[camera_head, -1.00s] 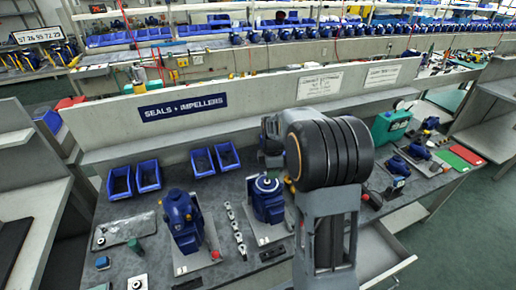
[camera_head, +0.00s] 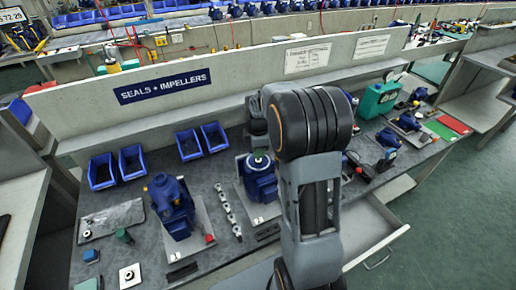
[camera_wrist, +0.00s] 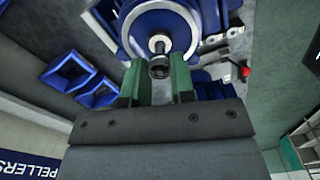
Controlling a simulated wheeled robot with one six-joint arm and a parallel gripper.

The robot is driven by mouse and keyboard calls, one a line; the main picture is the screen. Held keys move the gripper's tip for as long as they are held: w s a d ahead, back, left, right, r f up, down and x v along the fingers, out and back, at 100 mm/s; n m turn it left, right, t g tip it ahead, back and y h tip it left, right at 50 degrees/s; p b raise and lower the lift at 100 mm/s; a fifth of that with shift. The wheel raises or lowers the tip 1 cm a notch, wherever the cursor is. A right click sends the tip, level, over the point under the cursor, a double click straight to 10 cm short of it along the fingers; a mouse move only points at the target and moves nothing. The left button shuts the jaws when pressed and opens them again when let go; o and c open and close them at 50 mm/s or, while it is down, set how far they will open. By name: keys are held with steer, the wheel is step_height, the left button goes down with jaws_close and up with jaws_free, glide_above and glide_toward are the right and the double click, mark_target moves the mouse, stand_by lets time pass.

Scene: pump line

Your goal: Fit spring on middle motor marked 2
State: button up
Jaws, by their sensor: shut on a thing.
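My gripper (camera_wrist: 160,88) has green fingers shut on a small dark ring-like part, which looks like the spring (camera_wrist: 159,69). The spring lies in front of the shaft (camera_wrist: 160,43) of a blue motor (camera_wrist: 125,22) in the wrist view. I cannot tell if spring and shaft touch. In the head view a blue motor (camera_head: 258,178) with a pale round top stands on a plate at centre, just left of my arm. Another blue motor (camera_head: 172,205) stands further left. No number is readable on either.
Blue bins (camera_head: 118,168) stand at the back left of the bench under a "SEALS + IMPELLERS" sign (camera_head: 163,86). Several small metal parts (camera_head: 228,210) lie in a row between the motors. An open drawer (camera_head: 370,235) juts out at the right front. A green case (camera_head: 380,98) stands at the back right.

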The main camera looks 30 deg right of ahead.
steer(key=shift+f+b, duration=0.5)
steer(key=shift+f, duration=0.6)
steer(key=shift+f, duration=0.1)
stand_by(0.9)
steer(key=o, duration=1.8)
steer(key=shift+o, duration=0.2)
steer(key=shift+r+p, duration=3.35)
steer(key=shift+r, duration=1.2)
